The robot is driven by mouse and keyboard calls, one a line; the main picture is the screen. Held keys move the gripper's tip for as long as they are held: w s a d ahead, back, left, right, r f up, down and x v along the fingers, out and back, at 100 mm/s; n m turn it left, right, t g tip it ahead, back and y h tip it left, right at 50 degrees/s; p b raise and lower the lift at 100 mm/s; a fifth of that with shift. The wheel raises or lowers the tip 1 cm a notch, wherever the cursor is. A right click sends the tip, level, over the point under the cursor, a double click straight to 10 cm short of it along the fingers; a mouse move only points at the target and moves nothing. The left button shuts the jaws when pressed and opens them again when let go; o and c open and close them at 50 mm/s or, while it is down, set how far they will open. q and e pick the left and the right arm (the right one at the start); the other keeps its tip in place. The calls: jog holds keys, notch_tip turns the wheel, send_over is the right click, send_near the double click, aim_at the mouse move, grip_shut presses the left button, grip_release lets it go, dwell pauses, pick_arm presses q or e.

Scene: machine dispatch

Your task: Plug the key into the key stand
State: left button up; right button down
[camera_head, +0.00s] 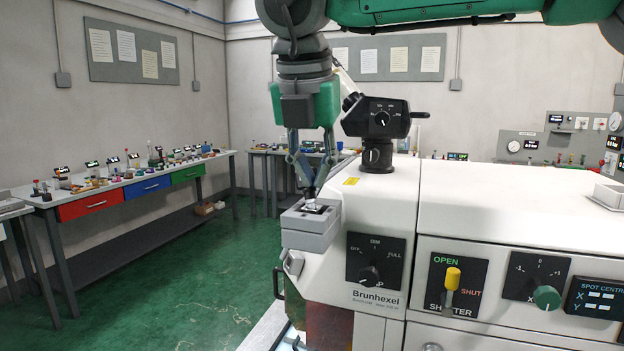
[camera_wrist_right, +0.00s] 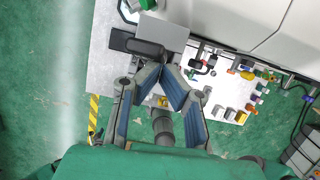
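The grey block (camera_head: 311,228), which looks like the key stand, juts from the left end of the white machine. A small dark and pale piece (camera_head: 314,208) lies on its top; I cannot tell whether it is the key or the socket. My right gripper (camera_head: 309,189) points down just above that piece, its fingertips close together. In the right wrist view the blue-padded fingers of the right gripper (camera_wrist_right: 163,72) converge beside a dark rounded piece (camera_wrist_right: 145,47) over the grey block (camera_wrist_right: 166,33). The contact at the tips is unclear. My left gripper is out of view.
A bench (camera_head: 135,180) with small items stands at the left wall. The green floor (camera_head: 180,285) between is clear.

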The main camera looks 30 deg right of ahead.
aim_at(313, 167)
jog(key=r, duration=0.1)
jog(key=w+r, duration=0.1)
jog(key=r, duration=0.3)
jog(key=shift+w+d+r, duration=0.1)
jog(key=shift+w, duration=0.3)
jog(key=v, duration=0.2)
jog(key=d+v, duration=0.1)
jog(key=v, duration=0.1)
jog(key=shift+a+r, duration=0.15)
jog(key=shift+r, duration=0.05)
jog(key=shift+c, duration=2.3)
grip_release()
